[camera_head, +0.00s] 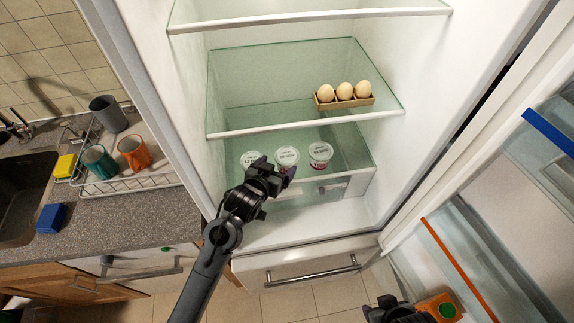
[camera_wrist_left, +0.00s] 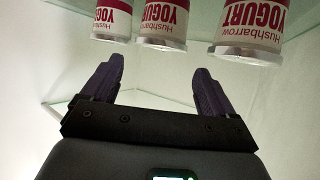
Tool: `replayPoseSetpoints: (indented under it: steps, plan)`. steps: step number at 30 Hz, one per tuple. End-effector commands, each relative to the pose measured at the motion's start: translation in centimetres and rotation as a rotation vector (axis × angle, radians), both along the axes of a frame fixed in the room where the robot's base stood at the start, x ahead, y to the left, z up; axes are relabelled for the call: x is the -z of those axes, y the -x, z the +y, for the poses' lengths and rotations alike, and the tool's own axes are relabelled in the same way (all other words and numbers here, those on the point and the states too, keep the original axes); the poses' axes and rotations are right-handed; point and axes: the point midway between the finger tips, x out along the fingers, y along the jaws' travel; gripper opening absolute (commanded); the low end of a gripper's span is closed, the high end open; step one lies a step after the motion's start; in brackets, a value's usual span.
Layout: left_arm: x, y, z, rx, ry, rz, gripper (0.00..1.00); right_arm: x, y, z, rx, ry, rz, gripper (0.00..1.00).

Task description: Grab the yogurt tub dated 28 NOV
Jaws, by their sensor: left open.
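Three white yogurt tubs with red lettering stand in a row on the lower glass shelf of the open fridge: a left tub (camera_head: 250,157), a middle tub (camera_head: 287,156) and a right tub (camera_head: 320,153). Their lids carry print too small to read, so I cannot tell which says 28 NOV. In the left wrist view the tubs (camera_wrist_left: 111,18) (camera_wrist_left: 163,20) (camera_wrist_left: 249,28) appear upside down, beyond the fingers. My left gripper (camera_head: 277,168) is open and empty, in front of the left and middle tubs. It also shows in the left wrist view (camera_wrist_left: 158,78). My right gripper (camera_head: 390,308) is partly cut off at the bottom edge.
A carton with three eggs (camera_head: 345,97) sits on the glass shelf (camera_head: 300,125) above the tubs. A drawer (camera_head: 300,277) lies below. The fridge door (camera_head: 470,265) stands open at right. A counter with a dish rack (camera_head: 130,184) and mugs is at left.

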Motion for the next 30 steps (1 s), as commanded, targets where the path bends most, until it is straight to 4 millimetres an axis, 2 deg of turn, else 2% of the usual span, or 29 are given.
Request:
replayPoseSetpoints:
  steps: [6,16,24,30]
  plan:
    - [1.2,-2.3,-1.0,0.001,-0.001,0.002,0.88,0.4,0.0,0.1,0.003,-0.006,-0.001,0.43]
    - [2.1,-3.7,-1.6,0.000,-0.002,0.002,0.88,0.6,0.0,0.2,0.005,-0.007,-0.001,0.43]
    - [3.6,-6.2,-2.5,0.000,-0.001,0.002,0.88,1.3,0.0,0.1,0.003,-0.006,-0.001,0.43]
    - [4.1,-7.3,-3.0,0.000,-0.001,0.002,0.88,1.5,0.0,0.0,-0.001,0.001,0.000,0.43]
